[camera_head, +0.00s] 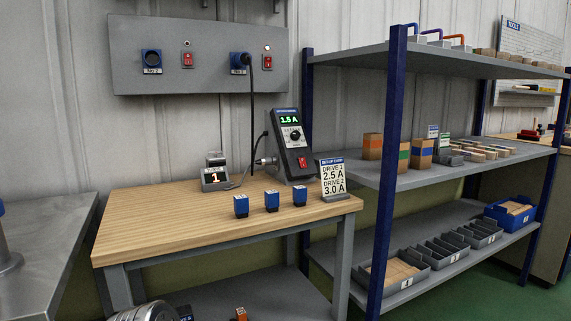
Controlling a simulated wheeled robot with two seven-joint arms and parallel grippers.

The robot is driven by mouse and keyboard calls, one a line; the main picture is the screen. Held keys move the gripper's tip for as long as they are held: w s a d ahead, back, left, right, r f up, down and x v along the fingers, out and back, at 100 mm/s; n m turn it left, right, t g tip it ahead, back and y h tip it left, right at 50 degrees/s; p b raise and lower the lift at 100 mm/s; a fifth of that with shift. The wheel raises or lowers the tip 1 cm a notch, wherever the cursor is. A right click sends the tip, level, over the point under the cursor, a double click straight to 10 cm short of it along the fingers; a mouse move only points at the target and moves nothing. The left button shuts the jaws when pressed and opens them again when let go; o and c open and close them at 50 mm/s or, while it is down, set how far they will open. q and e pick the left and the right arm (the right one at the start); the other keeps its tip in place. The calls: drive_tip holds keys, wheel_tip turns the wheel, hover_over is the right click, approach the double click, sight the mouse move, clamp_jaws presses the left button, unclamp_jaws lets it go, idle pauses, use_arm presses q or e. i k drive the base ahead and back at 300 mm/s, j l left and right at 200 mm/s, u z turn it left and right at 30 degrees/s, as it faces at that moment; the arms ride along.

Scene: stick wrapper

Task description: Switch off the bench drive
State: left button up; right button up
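The bench drive (290,148) is a dark upright unit on a grey base at the back right of the wooden table. Its green display (289,119) reads 1.5 A and is lit. Below the display are a round dial (295,136) and a red rocker switch (302,162); its position is too small to tell. A black cable (252,110) hangs from a plug in the right socket (240,63) of the grey wall panel. Each socket has a red switch beside it, the left (187,60) and the right (267,62).
On the wooden table (150,215) are a small device showing 1 (215,178), several blue blocks (272,201) in front of the drive, and a setup card (332,179). A blue-posted shelf (393,130) stands at the right. A metal bench (45,240) is at the left.

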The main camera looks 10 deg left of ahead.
sight(302, 162)
drive_tip(key=u, duration=0.25)
drive_tip(key=i+l, duration=0.2)
drive_tip(key=l, duration=0.25)
drive_tip(key=i+l+z, duration=0.1)
drive_tip(key=i+l, duration=0.15)
drive_tip(key=l, duration=0.15)
drive_tip(key=i+l, duration=0.2)
drive_tip(key=l, duration=0.25)
